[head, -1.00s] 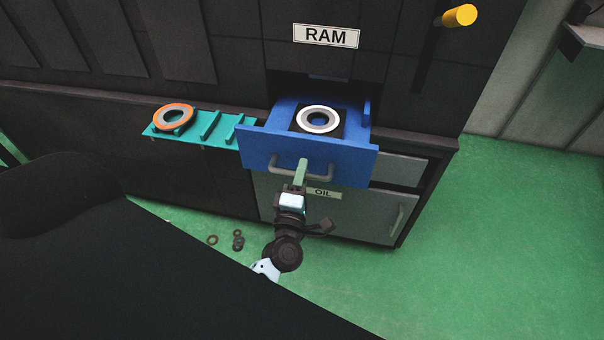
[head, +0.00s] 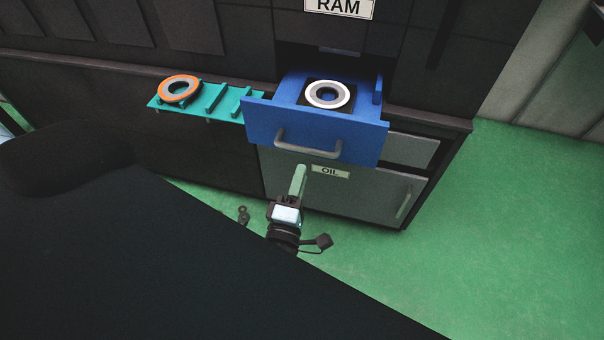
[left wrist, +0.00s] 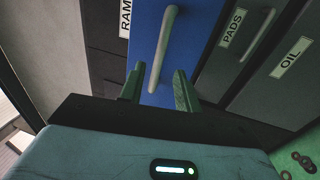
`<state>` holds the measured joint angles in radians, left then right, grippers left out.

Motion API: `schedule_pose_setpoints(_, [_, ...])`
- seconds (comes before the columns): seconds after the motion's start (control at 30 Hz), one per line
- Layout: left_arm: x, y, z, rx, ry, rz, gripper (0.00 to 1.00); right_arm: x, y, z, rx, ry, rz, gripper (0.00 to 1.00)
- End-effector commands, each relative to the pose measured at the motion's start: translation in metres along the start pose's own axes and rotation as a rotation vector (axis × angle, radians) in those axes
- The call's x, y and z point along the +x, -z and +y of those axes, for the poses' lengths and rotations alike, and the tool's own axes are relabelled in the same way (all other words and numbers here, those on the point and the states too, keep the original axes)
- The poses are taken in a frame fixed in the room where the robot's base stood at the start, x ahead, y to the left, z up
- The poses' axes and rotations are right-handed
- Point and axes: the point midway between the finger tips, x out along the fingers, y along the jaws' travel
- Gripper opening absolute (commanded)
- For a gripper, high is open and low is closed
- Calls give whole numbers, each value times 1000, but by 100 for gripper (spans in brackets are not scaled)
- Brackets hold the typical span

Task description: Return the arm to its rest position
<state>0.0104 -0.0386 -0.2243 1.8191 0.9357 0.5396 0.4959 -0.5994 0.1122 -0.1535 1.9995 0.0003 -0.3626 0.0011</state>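My left gripper (head: 298,180) points at the front of the pulled-out blue drawer (head: 350,146), just below its grey handle (head: 308,146) and apart from it in the head view. In the left wrist view the two green fingers of the gripper (left wrist: 158,85) stand apart with nothing between them. The handle (left wrist: 164,50) shows beyond the fingertips there. A white flanged ring (head: 327,94) sits in the drawer. My right gripper is not in view.
A teal rack (head: 230,102) with an orange-rimmed ring (head: 179,89) juts out left of the drawer. Grey cabinet doors, one labelled OIL (head: 330,171), lie below. Small dark rings (head: 243,214) lie on the green floor (head: 510,240). The floor at right is clear.

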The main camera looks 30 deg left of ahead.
Motion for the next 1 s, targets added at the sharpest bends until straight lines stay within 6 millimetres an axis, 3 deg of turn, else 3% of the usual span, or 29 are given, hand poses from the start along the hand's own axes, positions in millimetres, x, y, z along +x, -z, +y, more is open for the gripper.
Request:
schedule_pose_setpoints(0.43, [-1, 0, 0, 10, 2, -7, 33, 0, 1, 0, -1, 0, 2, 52])
schedule_pose_setpoints(0.57, [-18, -5, -6, 138, 32, -93, 33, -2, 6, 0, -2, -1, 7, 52])
schedule_pose_setpoints(0.67, [-51, -12, -18, 364, 85, -249, 33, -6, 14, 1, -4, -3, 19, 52])
schedule_pose_setpoints(0.77, [-100, -14, -40, 662, 161, -461, 33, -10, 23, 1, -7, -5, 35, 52])
schedule_pose_setpoints(0.9, [-176, 2, -73, 1057, 268, -759, 33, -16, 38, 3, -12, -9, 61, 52])
schedule_pose_setpoints(1.0, [-219, 21, -89, 1264, 330, -925, 33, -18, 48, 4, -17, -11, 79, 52])
